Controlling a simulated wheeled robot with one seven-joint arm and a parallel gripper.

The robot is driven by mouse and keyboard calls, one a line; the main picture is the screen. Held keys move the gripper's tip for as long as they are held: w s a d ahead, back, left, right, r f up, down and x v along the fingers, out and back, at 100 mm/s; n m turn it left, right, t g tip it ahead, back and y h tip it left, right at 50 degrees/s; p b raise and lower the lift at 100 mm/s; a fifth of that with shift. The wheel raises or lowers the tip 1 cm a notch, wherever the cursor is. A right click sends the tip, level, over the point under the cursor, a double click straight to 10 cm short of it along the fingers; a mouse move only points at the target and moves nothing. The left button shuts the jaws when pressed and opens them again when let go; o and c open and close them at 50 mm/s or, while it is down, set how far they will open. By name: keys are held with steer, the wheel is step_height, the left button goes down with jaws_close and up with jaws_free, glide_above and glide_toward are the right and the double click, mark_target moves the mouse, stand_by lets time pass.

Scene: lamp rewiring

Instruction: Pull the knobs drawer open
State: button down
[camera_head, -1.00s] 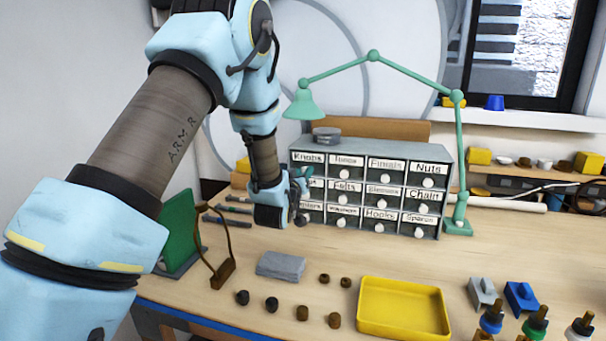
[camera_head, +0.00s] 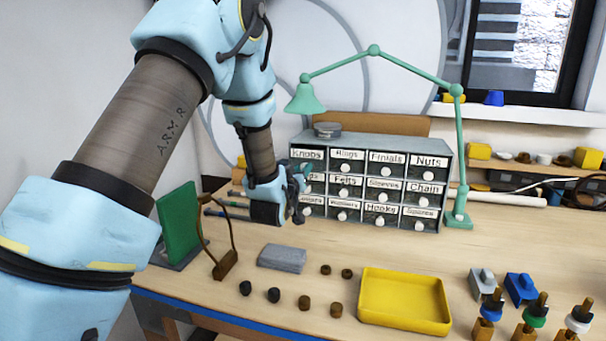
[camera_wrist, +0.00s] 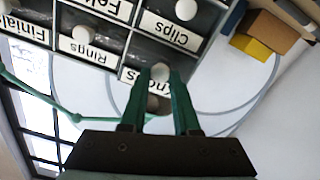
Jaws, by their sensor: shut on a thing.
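The grey drawer cabinet (camera_head: 388,145) stands at the back of the bench. Its Knobs drawer (camera_head: 307,154) is at the top left, with its label showing and its knob hidden behind my gripper (camera_head: 302,176). In the wrist view, the picture is turned over, and the white knob (camera_wrist: 160,71) sits between the tips of my green fingers, beside the partly covered Knobs label (camera_wrist: 139,88). My gripper is shut on this knob. The drawer front looks about level with its neighbours; I cannot tell if there is a small gap.
A green lamp (camera_head: 459,150) arches over the cabinet. A round grey stack (camera_head: 327,129) sits on top of the cabinet. On the bench in front are a grey block (camera_head: 282,258), several small dark knobs and a yellow tray (camera_head: 405,325). A green panel (camera_head: 179,225) stands left of my gripper.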

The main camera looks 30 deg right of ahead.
steer(key=b+v, duration=0.2)
steer(key=v, duration=0.3)
steer(key=shift+s+a, duration=0.25)
steer(key=shift+a, duration=0.05)
steer(key=c, duration=0.6)
jaws_free()
steer(key=shift+c, duration=0.2)
